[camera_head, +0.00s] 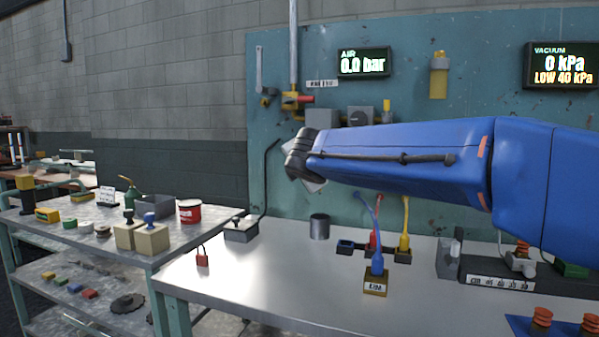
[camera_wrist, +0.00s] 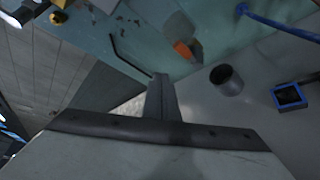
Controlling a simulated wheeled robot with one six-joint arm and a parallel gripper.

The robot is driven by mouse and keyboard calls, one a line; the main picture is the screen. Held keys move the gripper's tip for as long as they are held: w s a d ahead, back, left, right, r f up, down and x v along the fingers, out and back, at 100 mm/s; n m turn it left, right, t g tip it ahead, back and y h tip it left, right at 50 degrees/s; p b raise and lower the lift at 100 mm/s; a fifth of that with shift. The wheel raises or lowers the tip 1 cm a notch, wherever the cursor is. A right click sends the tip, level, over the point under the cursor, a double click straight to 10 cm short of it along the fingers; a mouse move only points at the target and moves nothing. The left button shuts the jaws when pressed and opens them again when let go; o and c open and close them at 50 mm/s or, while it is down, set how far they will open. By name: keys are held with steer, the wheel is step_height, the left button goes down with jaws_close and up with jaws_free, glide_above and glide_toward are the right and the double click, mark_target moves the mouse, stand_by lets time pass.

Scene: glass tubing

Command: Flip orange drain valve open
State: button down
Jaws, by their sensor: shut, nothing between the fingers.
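The orange drain valve handle (camera_wrist: 183,49) shows in the wrist view as a short, tilted orange lever, seen against the teal panel above the bench. I cannot make it out in the head view, where my arm covers part of the panel. My gripper (camera_wrist: 161,82) is shut and empty. In the wrist view its fingertips lie below and left of the orange handle, with a visible gap in the picture. In the head view my gripper (camera_head: 303,162) is in front of the panel, above the bench. Whether the valve is open or closed I cannot tell.
A dark cup (camera_head: 320,226) stands on the bench (camera_head: 235,290) below my gripper. A black cable (camera_head: 267,180) rises along the panel to the left. The air display (camera_head: 363,63) reads 0.0 bar. A cart (camera_head: 75,228) with blocks and tins stands at left.

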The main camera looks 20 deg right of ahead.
steer(key=s, duration=0.7)
steer(key=shift+a, duration=0.4)
steer(key=shift+s+f, duration=0.1)
